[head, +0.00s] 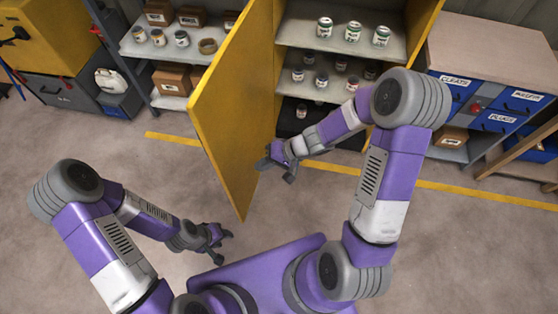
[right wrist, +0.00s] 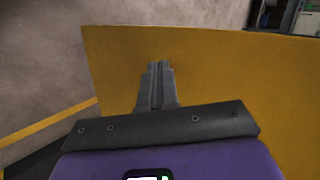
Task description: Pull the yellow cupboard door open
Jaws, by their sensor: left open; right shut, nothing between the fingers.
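The yellow cupboard door (head: 226,105) stands swung well out from the yellow cupboard (head: 424,22), whose shelves are exposed. My right gripper (head: 273,166) reaches in from the right, at the inner side of the door near its lower part. In the right wrist view its closed, empty fingers (right wrist: 158,75) point at the yellow door (right wrist: 230,65), which fills most of that view. I cannot tell whether the fingertips touch it. My left gripper (head: 221,246) is open and empty, low over the floor, to the left of the door's lower corner. No door handle is visible.
Several cans (head: 352,32) stand on the cupboard shelves. A grey shelf rack (head: 135,48) with boxes and cans is left of the door. A bench with blue drawers (head: 520,100) stands at the right. The floor (head: 165,165) left of the door is clear.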

